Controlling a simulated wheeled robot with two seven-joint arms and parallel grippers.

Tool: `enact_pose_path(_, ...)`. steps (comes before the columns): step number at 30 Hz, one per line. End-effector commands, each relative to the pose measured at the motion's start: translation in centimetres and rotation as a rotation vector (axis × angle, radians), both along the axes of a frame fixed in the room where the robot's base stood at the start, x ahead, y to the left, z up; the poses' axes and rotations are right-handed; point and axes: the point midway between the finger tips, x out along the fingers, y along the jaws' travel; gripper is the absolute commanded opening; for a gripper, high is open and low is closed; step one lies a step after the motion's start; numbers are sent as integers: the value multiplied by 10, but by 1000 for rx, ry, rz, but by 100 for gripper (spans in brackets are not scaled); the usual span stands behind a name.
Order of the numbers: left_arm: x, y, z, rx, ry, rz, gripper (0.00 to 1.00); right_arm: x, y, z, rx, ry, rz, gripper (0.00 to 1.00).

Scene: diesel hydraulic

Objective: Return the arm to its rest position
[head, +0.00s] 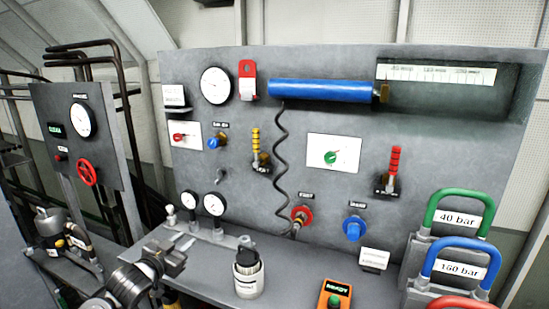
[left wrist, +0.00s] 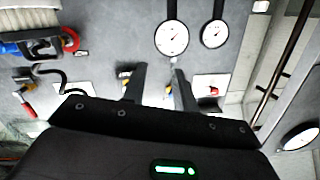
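My left arm comes in at the lower left of the head view, and its dark gripper (head: 164,264) is low in front of the panel's bench. In the left wrist view the two black fingers of the gripper (left wrist: 159,78) stand apart with a gap between them. I see nothing held in the gap; the panel shows behind it. My right gripper is in neither view.
The grey panel (head: 340,215) carries gauges, knobs and a blue cylinder (head: 325,90). Two small gauges (head: 202,203) stand near my left gripper. A white canister (head: 249,279), an orange device (head: 334,297) and green-handled (head: 462,200) and blue-handled weights (head: 462,255) stand farther right.

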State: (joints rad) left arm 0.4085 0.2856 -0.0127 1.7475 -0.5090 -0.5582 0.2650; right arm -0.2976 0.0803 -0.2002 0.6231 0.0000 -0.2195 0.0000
Motion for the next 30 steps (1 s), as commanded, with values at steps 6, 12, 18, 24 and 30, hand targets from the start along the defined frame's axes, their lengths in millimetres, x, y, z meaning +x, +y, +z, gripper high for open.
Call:
enact_pose_path(6, -46, -4, -61, 34, 140, 68, 29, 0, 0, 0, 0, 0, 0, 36)
enact_pose_path(12, -126, -7, -134, 72, 353, 155, 29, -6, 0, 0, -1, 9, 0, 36)
enact_pose_path(18, -250, -10, -197, 98, 655, 247, 29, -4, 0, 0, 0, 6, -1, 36)
enact_pose_path(24, -334, -12, -218, 103, 855, 285, 29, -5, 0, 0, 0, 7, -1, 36)
enact_pose_path(30, -396, -15, -225, 98, 1005, 303, 29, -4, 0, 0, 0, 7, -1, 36)
